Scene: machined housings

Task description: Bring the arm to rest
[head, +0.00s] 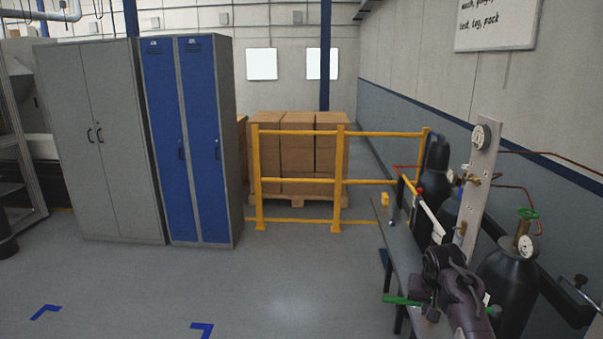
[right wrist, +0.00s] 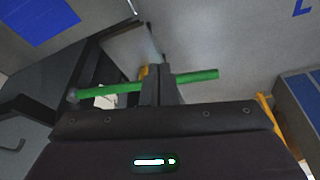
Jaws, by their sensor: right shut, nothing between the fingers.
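My right gripper (head: 431,312) is low at the right in the head view, over the near part of a narrow grey bench. In the right wrist view its dark fingers (right wrist: 160,85) are together, with nothing held between them. A green rod or handle (head: 402,300) shows beside the fingertips; in the right wrist view the green rod (right wrist: 120,87) crosses behind the fingers and sticks out on both sides. I cannot tell whether the fingers touch it. My left gripper is not in view.
The grey bench (head: 397,236) stands near the right wall. A black gas cylinder (head: 508,290) with a green valve is close right of my arm. A gauge panel (head: 480,165) rises behind it. Yellow railing (head: 297,181) fronts stacked cartons.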

